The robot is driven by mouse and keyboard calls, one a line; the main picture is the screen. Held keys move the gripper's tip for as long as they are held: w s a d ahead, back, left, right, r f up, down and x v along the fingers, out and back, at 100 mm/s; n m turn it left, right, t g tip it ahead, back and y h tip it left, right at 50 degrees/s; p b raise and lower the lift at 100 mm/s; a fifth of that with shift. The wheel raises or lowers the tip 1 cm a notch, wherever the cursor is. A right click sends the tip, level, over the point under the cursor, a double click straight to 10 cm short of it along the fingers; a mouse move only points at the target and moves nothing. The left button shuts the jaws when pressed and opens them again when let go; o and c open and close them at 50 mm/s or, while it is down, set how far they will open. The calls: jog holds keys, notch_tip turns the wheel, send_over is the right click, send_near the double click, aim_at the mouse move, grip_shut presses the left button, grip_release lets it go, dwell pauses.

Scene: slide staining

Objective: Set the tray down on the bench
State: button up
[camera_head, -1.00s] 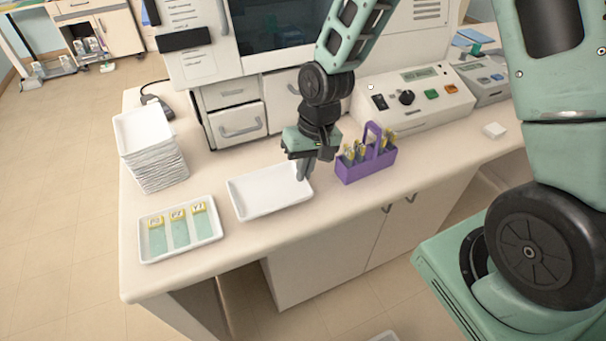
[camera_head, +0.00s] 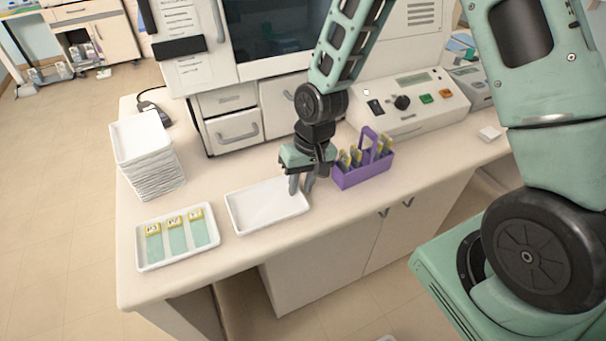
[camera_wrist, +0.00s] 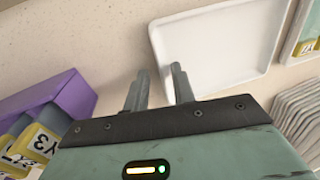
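An empty white tray (camera_head: 250,214) lies flat on the bench (camera_head: 128,284), between the tray of slides and the purple rack. It also shows in the wrist view (camera_wrist: 225,42). My gripper (camera_head: 301,185) points down at the tray's right end. Its two grey fingers are spread, with a clear gap between them. In the wrist view, the fingers (camera_wrist: 158,90) stand at the tray's near rim, one overlapping the rim and one outside it. Nothing is gripped between them.
A white tray with several labelled slides (camera_head: 178,264) lies to the left. A stack of white trays (camera_head: 155,178) stands behind it. A purple rack (camera_head: 364,178) of yellow-labelled slides is close on the right. A control box (camera_head: 400,121) and drawers (camera_head: 230,130) stand behind.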

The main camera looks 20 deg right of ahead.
notch_tip(320, 180, up, 11)
jog(key=d+b, duration=0.2)
jog(key=s+a+r+n, duration=0.3)
jog(key=s+a+n, duration=0.1)
jog(key=s, duration=0.6)
jog(key=s+a+r+n+h, duration=0.1)
jog(key=s+a+r+n, duration=0.2)
jog(key=s, duration=0.7)
jog(key=shift+a+n+h, duration=0.3)
jog(key=shift+a+n, duration=0.1)
jog(key=shift+a, duration=0.25)
jog(key=shift+r, duration=0.1)
jog(key=shift+f, duration=0.35)
